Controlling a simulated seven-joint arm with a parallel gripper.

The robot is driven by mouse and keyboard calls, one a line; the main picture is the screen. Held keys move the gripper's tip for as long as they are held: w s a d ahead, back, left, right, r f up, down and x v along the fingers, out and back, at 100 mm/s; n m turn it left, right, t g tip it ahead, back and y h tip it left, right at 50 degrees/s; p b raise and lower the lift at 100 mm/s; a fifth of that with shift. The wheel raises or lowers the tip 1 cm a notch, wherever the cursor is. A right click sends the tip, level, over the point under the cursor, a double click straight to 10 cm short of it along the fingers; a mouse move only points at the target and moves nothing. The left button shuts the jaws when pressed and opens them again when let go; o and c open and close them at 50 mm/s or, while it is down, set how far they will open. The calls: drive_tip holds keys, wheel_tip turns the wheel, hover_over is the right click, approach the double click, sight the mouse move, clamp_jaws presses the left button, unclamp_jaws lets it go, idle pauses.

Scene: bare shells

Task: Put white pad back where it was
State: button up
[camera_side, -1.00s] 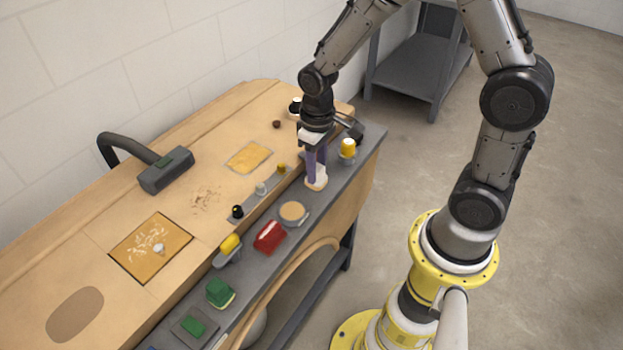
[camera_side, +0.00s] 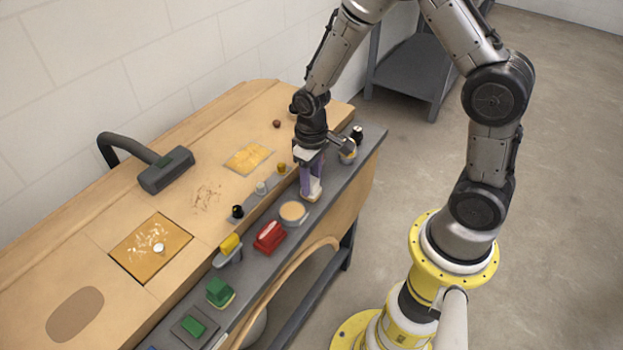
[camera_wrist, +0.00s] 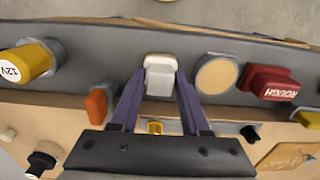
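The white pad (camera_side: 312,193) is at the far part of the grey front ledge, between the round tan disc and the yellow-topped cylinder. It is low, at the ledge surface; I cannot tell whether it touches it. In the wrist view the white pad (camera_wrist: 160,77) sits between the purple fingers of my gripper (camera_wrist: 160,72). The fingers appear shut on its sides. In the side view my gripper (camera_side: 312,184) points down from above, its fingers hiding part of the pad.
The tan disc (camera_side: 292,212), red block (camera_side: 269,236) and yellow block (camera_side: 229,245) line the ledge. The yellow cylinder marked 12V (camera_wrist: 27,63) and an orange piece (camera_wrist: 97,107) are on the pad's other side. Small knobs (camera_side: 261,187) stand along the strip behind.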

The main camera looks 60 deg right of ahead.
sight(312, 181)
drive_tip(key=shift+o, duration=1.1)
drive_tip(key=shift+r, duration=0.1)
wheel_tip(312, 181, up, 12)
drive_tip(key=s+r+t, duration=0.2)
drive_tip(key=s+r, duration=0.4)
drive_tip(key=s, duration=0.2)
drive_tip(key=s+a+r+t, duration=0.1)
drive_tip(key=s+r+t, duration=0.2)
drive_tip(key=s, duration=0.6)
wheel_tip(312, 181, up, 3)
drive_tip(key=shift+f+t, duration=0.1)
drive_tip(key=shift+t, duration=0.2)
